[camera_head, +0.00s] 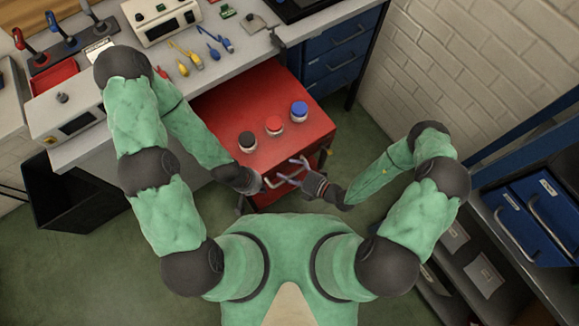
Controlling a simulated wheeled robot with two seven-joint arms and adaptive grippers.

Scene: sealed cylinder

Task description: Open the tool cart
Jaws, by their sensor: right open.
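The red tool cart (229,109) stands under the front edge of the workbench, with its flat red top and part of its front face showing. My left gripper (276,183) is at the cart's front, just below the top's near edge; its fingers are small and overlap the front handle area, so whether they are shut on anything is unclear. My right gripper (293,168) is open at the cart's front right, just above and right of the left one.
Three jars stand on the cart top, with black (247,142), red (273,125) and blue (299,112) lids. A workbench (215,80) with tools is behind. Blue drawers (335,55) stand at the back right, blue bins (525,220) at the right.

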